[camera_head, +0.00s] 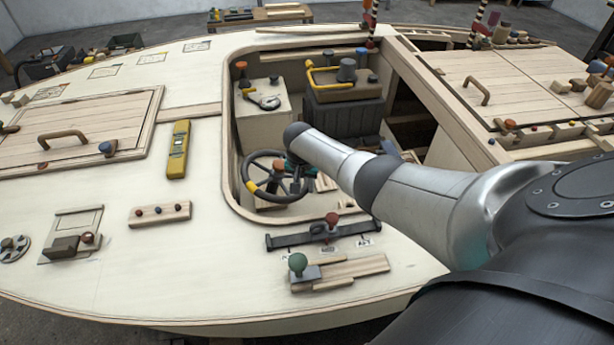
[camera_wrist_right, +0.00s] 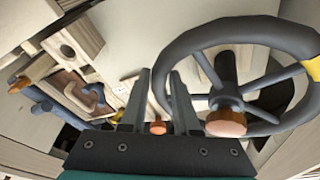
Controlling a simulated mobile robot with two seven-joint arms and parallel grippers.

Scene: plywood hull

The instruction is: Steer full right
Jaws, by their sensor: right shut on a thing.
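The dark steering wheel (camera_head: 258,160) sits at the front left of the cockpit well. It has a yellow mark on its rim at the lower left in the head view. An orange-brown knob (camera_head: 278,166) stands up near its middle. In the wrist view the wheel (camera_wrist_right: 200,38) fills the upper right, with its knob (camera_wrist_right: 226,122) nearest. My right gripper (camera_wrist_right: 163,80) is shut on the wheel's rim, which passes between its two dark fingers. In the head view my right arm hides most of that grip. My left gripper is not in view.
A lever with a red knob (camera_head: 331,219) and one with a green knob (camera_head: 298,262) stand on the deck before the well. A white box with a gauge (camera_head: 268,102) and a dark console (camera_head: 345,118) stand behind the wheel. A yellow device (camera_head: 179,150) lies left.

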